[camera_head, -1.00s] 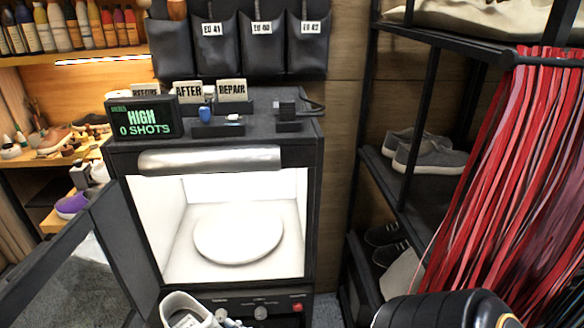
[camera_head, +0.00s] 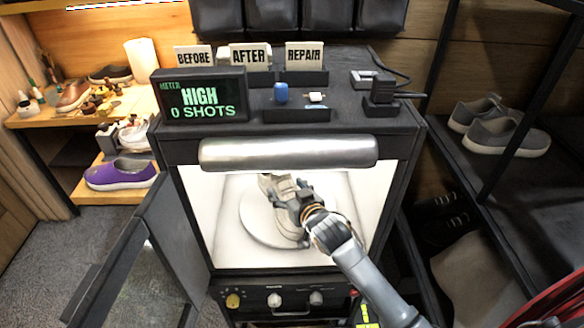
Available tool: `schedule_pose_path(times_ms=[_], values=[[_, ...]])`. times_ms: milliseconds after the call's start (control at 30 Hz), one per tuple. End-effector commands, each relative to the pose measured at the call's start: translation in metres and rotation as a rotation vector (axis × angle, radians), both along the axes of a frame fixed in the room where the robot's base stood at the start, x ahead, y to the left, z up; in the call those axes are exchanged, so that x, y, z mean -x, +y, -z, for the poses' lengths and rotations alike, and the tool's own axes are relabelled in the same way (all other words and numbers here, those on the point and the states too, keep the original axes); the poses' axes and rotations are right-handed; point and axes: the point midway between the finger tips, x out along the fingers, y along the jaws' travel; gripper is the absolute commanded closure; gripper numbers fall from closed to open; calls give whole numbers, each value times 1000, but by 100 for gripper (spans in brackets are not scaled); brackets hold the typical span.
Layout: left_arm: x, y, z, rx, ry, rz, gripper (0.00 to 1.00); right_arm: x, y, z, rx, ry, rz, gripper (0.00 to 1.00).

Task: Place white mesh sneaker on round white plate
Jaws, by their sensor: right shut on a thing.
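The round white plate (camera_head: 255,222) lies inside the lit white photo box, seen through its open front. The white mesh sneaker (camera_head: 281,190) is over the plate, partly hidden behind my right gripper. My right gripper (camera_head: 290,198) reaches into the box from the lower right and is shut on the sneaker. I cannot tell whether the sneaker's sole touches the plate. My left gripper is not in view.
The box's dark door (camera_head: 135,262) stands open at the left. A meter display (camera_head: 203,95) and small signs (camera_head: 250,55) stand on top. Knobs (camera_head: 274,299) line the panel below. A shelf with grey shoes (camera_head: 500,127) is at right, a purple shoe (camera_head: 120,174) at left.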

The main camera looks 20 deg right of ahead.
Motion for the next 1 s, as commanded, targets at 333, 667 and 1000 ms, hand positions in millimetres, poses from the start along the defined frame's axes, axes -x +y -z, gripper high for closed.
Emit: schedule_pose_path(times_ms=[333,667,1000], values=[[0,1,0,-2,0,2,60,-45,-25,-20,-2,-3,36,83],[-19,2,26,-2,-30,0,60,-45,-25,7,-1,-4,35,83],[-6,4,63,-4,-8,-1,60,-45,-25,41,-2,-5,35,83]])
